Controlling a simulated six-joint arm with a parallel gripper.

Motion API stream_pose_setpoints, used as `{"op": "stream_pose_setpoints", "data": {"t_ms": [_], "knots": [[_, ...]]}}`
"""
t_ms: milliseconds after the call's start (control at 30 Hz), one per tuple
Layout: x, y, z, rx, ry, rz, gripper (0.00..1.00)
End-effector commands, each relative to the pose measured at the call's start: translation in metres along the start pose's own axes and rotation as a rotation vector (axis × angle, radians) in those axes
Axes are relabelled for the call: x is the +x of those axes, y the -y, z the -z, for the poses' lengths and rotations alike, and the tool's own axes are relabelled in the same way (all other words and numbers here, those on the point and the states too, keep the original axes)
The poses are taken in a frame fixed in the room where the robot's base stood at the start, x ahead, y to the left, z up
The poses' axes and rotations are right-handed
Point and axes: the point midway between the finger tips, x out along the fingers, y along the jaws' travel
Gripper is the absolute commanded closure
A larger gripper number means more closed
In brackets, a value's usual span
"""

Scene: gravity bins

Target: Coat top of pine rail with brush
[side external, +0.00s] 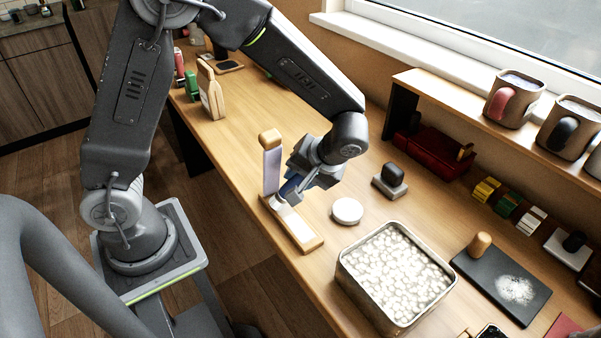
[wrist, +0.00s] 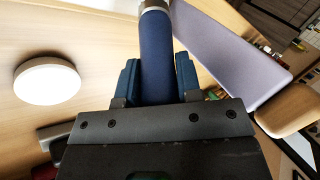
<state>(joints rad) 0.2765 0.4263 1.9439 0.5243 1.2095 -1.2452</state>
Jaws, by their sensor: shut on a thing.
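My gripper (side external: 305,180) is shut on the blue handle (wrist: 156,60) of the brush, which sits between its two blue fingers in the wrist view. A metal ferrule (wrist: 154,5) shows at the top edge there; the bristles are out of that view. In the side view the blue handle (side external: 290,187) slants down over a low pine-coloured piece (side external: 312,246), which seems to be the rail, with a pale strip on its top. Whether the bristles touch it I cannot tell. A lavender upright (side external: 271,170) with a wooden top stands at its far end, close to my gripper.
A white round disc (side external: 347,211) lies right of the rail. A metal tub (side external: 345,270) of white lumps stands in front. A dark block with a knob (side external: 389,182) is behind the disc. A black slate (side external: 500,285) with white powder lies right. A shelf (side external: 440,95) holds mugs.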

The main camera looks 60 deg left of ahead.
Motion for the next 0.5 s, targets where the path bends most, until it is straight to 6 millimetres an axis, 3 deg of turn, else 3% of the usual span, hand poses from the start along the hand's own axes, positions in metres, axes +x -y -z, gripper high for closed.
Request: {"op": "stream_pose_setpoints", "data": {"t_ms": [500], "knots": [[-0.005, -0.013, 0.018, 0.000, 0.003, -0.002, 1.00]]}}
